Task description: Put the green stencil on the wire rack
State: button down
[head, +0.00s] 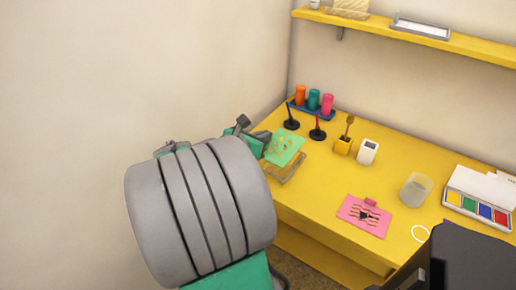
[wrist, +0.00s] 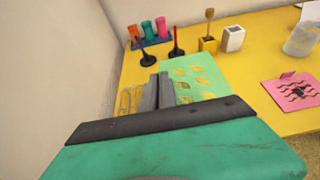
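The green stencil (head: 284,148) is a thin light-green sheet with yellowish leaf-shaped openings. It also shows in the wrist view (wrist: 205,75), beside and beyond the fingers. My gripper (head: 266,137) is at its left edge in the head view. In the wrist view the fingers (wrist: 159,80) are close together, pinching the sheet's near left edge. The wire rack (head: 287,172) is at the desk's left end, partly covered by the stencil. Its wires show left of the fingers in the wrist view (wrist: 130,100). I cannot tell whether the stencil touches the rack.
Behind are a blue tray (head: 311,111) with coloured bottles, two dark-based stamps (head: 317,130), a yellow pot (head: 343,146) and a white box (head: 368,151). A pink card (head: 364,216) and a clear jar (head: 416,189) are to the right. The wall is close on the left.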

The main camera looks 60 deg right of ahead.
jog(key=w+d+f, duration=0.2)
jog(key=w+d+f+b, duration=0.1)
jog(key=w+d+f, duration=0.1)
jog(key=f, duration=0.1)
jog(key=w+d+f+b, duration=0.1)
jog(key=w+d+f, duration=0.1)
jog(key=d+f, duration=0.1)
jog(key=shift+w, duration=0.35)
jog(key=f, duration=0.1)
jog(key=f+b, duration=0.1)
jog(key=f, duration=0.1)
jog(key=shift+d+f, duration=0.2)
jog(key=shift+f, duration=0.05)
jog(key=shift+r, duration=0.1)
jog(key=c, duration=2.1)
grip_release()
jog(key=shift+c, duration=0.2)
jog(key=o, duration=0.5)
jog(key=shift+c, duration=0.2)
